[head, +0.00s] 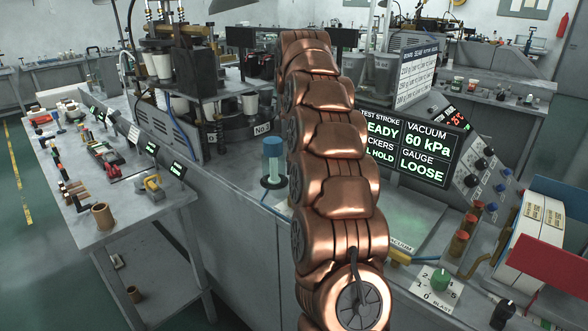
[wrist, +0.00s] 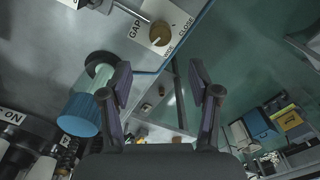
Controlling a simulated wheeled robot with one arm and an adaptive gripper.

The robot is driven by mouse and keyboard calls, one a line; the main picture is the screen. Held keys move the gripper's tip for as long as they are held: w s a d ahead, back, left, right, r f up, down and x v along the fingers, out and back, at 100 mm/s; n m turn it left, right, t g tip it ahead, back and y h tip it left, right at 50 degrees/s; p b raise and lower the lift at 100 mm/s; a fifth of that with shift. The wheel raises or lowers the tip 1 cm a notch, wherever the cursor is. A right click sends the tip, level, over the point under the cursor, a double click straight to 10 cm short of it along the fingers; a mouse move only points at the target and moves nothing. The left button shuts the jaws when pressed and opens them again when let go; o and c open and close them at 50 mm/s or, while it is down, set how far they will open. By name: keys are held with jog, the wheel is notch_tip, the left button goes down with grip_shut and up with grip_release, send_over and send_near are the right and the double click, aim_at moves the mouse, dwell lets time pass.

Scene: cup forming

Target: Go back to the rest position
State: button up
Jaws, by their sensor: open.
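My gripper (wrist: 160,82) shows in the wrist view with its two dark fingers spread apart and nothing between them. In the head view my copper arm runs up the middle, and the gripper is hidden behind it. A blue-topped cylinder with a pale clear lower part (head: 272,148) stands on the machine just left of my arm. It also shows in the wrist view (wrist: 80,115), left of the left finger; I cannot tell how far apart they are. A brass GAP knob (wrist: 160,33) is above the fingers in the wrist view.
A machine with white cups (head: 162,66) stands left of my arm. The black display panel (head: 410,148) is close on its right, with a red-topped box (head: 547,260) farther right. A grey side table (head: 95,180) holds tools and small parts. Green floor (head: 30,270) is clear at left.

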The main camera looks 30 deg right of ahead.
jog(key=shift+r, duration=0.3)
dwell(0.5)
jog(key=s+a+f+m, duration=0.1)
jog(key=s+a+m, duration=0.2)
jog(key=s+a, duration=1.25)
jog(key=s+a+f+m+g, duration=0.1)
jog(key=s+a+f+m, duration=0.2)
jog(key=s, duration=0.8)
jog(key=s+a+f+m, duration=0.3)
jog(key=s+a+f, duration=0.2)
jog(key=s+f, duration=0.3)
jog(key=s, duration=0.3)
jog(key=shift+s+a+f+g, duration=0.2)
jog(key=shift+a+g, duration=0.15)
jog(key=shift+g, duration=0.05)
